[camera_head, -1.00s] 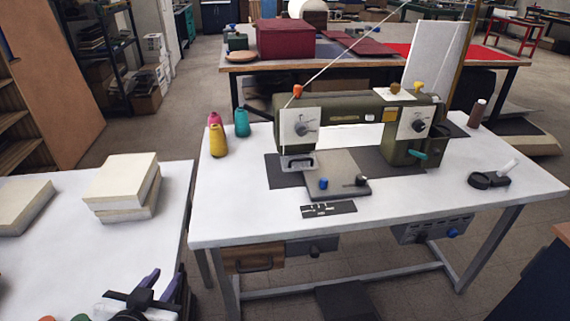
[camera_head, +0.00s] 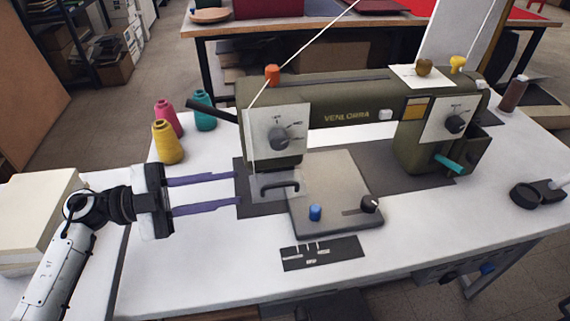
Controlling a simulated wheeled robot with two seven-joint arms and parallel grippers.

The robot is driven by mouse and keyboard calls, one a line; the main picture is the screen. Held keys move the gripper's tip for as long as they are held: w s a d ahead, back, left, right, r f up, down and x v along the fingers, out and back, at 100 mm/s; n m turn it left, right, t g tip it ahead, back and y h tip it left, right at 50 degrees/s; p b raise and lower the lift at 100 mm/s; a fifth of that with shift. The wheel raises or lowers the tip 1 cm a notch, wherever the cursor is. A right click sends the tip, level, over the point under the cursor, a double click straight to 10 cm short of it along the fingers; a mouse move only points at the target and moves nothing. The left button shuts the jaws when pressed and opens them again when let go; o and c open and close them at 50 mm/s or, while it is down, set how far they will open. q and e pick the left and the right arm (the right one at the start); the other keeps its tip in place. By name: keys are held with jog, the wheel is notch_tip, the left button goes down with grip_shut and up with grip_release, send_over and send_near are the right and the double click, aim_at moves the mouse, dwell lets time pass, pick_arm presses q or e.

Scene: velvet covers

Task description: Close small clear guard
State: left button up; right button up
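The small clear guard (camera_head: 264,187) is a see-through plate with a black handle (camera_head: 280,185), at the lower front of the olive sewing machine's left head (camera_head: 272,130). I cannot tell from this angle how far it stands open. My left gripper (camera_head: 240,187) comes in from the left with its two purple fingers spread apart and nothing between them. Its fingertips are just left of the guard, over the dark plate on the table. My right gripper is not in view.
A grey plate (camera_head: 335,197) with a blue knob (camera_head: 315,212) and a dark knob lies right of the guard. A black slotted plate (camera_head: 320,252) lies in front. Thread cones (camera_head: 167,142) stand behind my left gripper. The white table's (camera_head: 220,270) front left is clear.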

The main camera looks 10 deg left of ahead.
aim_at(263, 187)
pick_arm(q)
jog(key=shift+g, duration=0.4)
jog(key=x, duration=0.6)
jog(key=p+x, duration=0.1)
jog(key=x, duration=0.3)
jog(key=shift+s+d+f, duration=0.1)
jog(key=shift+d+f, duration=0.05)
jog(key=shift+f, duration=0.15)
